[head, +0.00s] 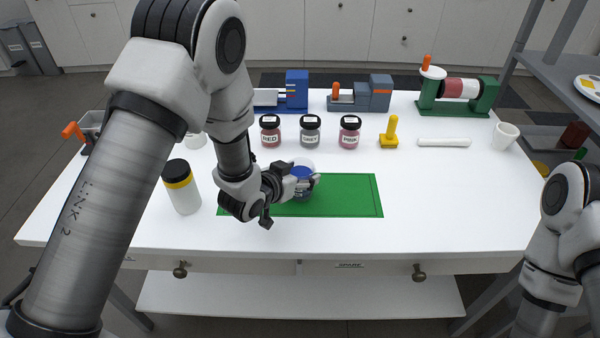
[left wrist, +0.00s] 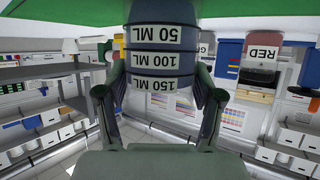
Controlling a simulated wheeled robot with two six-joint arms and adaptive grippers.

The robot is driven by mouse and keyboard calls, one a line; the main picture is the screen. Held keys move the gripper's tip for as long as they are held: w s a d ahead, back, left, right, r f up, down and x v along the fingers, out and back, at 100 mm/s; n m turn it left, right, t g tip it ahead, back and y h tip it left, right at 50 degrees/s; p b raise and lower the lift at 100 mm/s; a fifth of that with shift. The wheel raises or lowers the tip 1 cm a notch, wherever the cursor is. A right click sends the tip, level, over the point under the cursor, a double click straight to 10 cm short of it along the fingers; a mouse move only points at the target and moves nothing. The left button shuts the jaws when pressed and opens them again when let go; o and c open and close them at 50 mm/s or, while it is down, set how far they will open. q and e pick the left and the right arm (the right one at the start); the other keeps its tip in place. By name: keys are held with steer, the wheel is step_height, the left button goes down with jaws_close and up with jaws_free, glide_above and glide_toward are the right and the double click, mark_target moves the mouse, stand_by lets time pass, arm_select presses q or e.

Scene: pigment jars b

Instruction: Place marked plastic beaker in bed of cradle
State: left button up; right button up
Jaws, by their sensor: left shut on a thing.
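The marked plastic beaker (head: 303,168) is clear with blue inside, over the green mat in the head view. In the left wrist view the beaker (left wrist: 163,50) shows labels 50 ML, 100 ML and 150 ML. My left gripper (head: 304,186) is shut on its sides, and the fingers also show in the left wrist view (left wrist: 160,105). I cannot tell whether its base touches the mat. My right gripper is out of view.
The green mat (head: 350,195) lies at the table's front. Jars labelled RED (head: 270,132), GREY (head: 310,131) and PINK (head: 349,133) stand behind it. A yellow-banded bottle (head: 182,190) is left; a yellow stand (head: 390,133), white rod (head: 443,142) and white cup (head: 505,136) are right. The front right is clear.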

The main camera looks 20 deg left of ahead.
arm_select(q)
steer(key=shift+f, duration=0.1)
steer(key=o, duration=1.3)
